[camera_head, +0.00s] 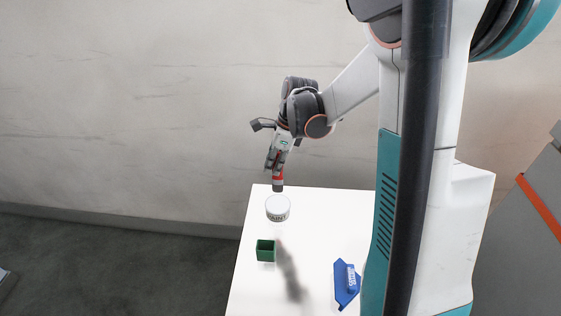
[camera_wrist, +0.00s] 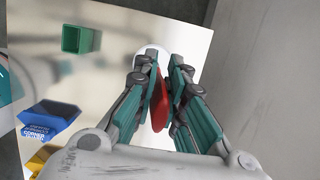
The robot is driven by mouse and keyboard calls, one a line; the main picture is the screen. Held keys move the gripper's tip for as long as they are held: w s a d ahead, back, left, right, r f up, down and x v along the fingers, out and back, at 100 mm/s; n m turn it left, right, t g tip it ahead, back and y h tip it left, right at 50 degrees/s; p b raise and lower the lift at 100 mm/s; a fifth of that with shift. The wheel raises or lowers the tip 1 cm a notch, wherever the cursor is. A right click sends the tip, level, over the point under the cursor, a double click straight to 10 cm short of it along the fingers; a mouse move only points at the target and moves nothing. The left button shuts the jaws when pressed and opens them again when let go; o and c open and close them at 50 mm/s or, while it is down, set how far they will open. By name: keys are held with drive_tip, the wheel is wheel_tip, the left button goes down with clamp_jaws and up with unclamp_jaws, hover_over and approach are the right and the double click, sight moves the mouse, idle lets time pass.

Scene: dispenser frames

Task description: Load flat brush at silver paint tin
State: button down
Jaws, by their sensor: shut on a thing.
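The flat brush has a red handle (camera_head: 279,171) and a dark lower end; its red part also shows in the wrist view (camera_wrist: 160,108). My gripper (camera_head: 274,165) is shut on the brush and holds it pointing down. The brush's lower end appears just above the tin's far rim in the head view; I cannot tell the exact gap. In the wrist view the tin (camera_wrist: 150,48) is partly hidden behind my fingers.
A green open box (camera_head: 265,251) stands near the table's left edge. A blue holder with white lettering (camera_head: 346,284) is at the near right. A yellow thing (camera_wrist: 38,158) shows in the wrist view's corner. The white table (camera_head: 250,290) is otherwise mostly clear; a wall stands behind.

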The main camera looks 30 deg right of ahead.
drive_tip(key=b, duration=0.4)
hover_over(274, 191)
drive_tip(key=shift+w+d+f, duration=0.1)
drive_tip(key=shift+w+f, duration=0.05)
drive_tip(key=shift+f, duration=1.25)
drive_tip(key=shift+w+d+f, duration=0.1)
drive_tip(key=shift+w+f, duration=0.05)
drive_tip(key=shift+f, duration=1.2)
drive_tip(key=shift+f+b, duration=0.3)
drive_tip(key=shift+f, duration=0.25)
drive_tip(key=shift+r, duration=0.1)
wheel_tip(274, 191, up, 7)
drive_tip(key=p, duration=0.5)
drive_tip(key=shift+a, duration=0.1)
idle(0.6)
